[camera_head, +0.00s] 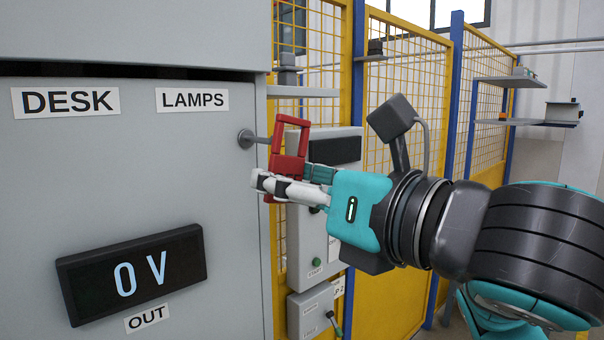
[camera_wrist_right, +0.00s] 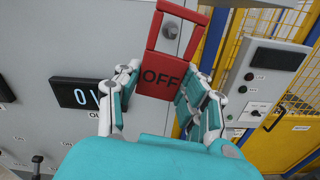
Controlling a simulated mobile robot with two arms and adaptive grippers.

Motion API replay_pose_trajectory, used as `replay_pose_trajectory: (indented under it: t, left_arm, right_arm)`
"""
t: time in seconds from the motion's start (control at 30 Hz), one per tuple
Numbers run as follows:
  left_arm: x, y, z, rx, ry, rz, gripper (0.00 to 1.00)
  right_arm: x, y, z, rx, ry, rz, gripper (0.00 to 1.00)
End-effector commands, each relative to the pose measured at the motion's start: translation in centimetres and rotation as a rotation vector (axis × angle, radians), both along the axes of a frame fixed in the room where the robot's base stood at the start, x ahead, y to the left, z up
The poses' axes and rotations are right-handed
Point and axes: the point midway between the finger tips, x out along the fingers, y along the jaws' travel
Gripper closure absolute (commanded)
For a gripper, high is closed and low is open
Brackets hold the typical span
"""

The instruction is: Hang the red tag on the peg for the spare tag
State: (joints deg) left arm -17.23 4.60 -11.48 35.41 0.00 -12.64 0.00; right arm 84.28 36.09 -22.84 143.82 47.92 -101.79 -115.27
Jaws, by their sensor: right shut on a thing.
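The red tag (camera_head: 288,164) is upright in the head view, with an open frame at its top. It also shows in the right wrist view (camera_wrist_right: 162,86), where its solid lower part reads OFF. My right gripper (camera_head: 274,186) is shut on this lower part, with one finger on each side. A grey peg (camera_head: 246,139) sticks out of the cabinet front, right of the LAMPS label. Its rod reaches toward the tag's opening. In the right wrist view the peg (camera_wrist_right: 171,30) shows inside that opening. I cannot tell whether its tip passes through. My left gripper is not in view.
The grey cabinet (camera_head: 150,150) carries DESK and LAMPS labels and a display (camera_head: 132,275) reading 0 V. A grey control box (camera_head: 310,245) stands right of it, behind my right gripper. A yellow mesh fence (camera_head: 405,110) runs behind.

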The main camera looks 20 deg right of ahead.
Motion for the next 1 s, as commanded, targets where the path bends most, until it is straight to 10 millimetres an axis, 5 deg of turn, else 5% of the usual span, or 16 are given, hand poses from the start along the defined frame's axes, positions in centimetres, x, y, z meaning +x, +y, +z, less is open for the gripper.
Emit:
replay_pose_trajectory:
  t: [0.4, 1.0]
  left_arm:
    - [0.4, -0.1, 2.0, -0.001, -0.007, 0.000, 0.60]
    - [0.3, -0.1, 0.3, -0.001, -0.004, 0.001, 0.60]
  right_arm:
    - [2.4, 0.9, -0.1, 0.000, 0.003, 0.001, 1.00]
    - [5.7, 2.0, -0.7, -0.001, 0.001, -0.002, 1.00]
